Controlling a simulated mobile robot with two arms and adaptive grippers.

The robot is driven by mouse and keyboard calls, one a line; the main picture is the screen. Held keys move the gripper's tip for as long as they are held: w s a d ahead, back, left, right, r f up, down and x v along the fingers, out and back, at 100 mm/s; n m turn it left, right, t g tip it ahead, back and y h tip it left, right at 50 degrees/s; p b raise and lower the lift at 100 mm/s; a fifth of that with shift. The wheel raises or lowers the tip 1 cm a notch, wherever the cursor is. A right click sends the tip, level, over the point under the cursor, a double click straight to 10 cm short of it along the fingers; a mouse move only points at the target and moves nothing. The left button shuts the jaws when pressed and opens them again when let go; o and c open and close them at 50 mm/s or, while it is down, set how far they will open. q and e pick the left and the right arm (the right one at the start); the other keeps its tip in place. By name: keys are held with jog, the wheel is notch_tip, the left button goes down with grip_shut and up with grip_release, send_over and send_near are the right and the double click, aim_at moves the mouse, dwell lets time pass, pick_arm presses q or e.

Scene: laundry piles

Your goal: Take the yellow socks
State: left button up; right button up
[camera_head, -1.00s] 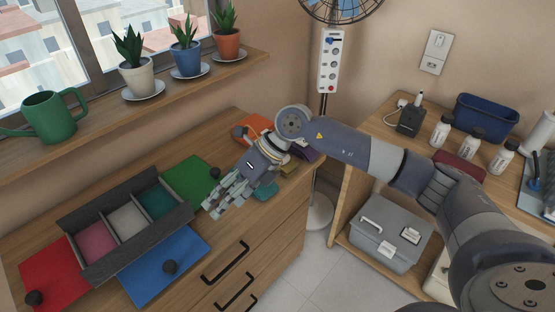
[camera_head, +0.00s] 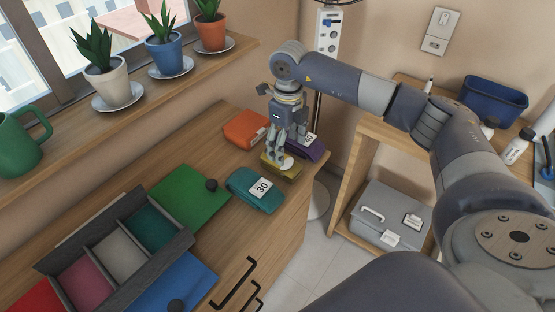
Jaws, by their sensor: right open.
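The yellow socks (camera_head: 274,169) lie folded on the wooden dresser top near its right end. My right gripper (camera_head: 279,158) points down over them with its fingers open. The fingers cover part of the socks, and I cannot tell whether they touch them. A white patch on the socks shows beside the fingertips. My left gripper is not in view.
Teal socks (camera_head: 257,196) marked 30, orange socks (camera_head: 243,131) and purple socks (camera_head: 315,152) lie close around. A grey divided box (camera_head: 62,262) and a green panel with a dark knob (camera_head: 185,199) are to the left. The dresser's edge is just right.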

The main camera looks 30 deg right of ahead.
aim_at(291, 171)
jog(key=shift+s+f, duration=0.1)
jog(key=shift+f, duration=0.85)
jog(key=shift+a+f, duration=0.1)
jog(key=shift+f, duration=0.2)
jog(key=f, duration=0.2)
jog(key=f+p, duration=0.1)
jog(key=f, duration=0.1)
jog(key=shift+w+a+f, duration=0.15)
jog(key=shift+w+f, duration=0.05)
jog(key=shift+f, duration=0.3)
jog(key=shift+c, duration=0.8)
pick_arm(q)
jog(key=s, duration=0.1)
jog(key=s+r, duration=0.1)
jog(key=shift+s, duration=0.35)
pick_arm(e)
jog(key=c, duration=1)
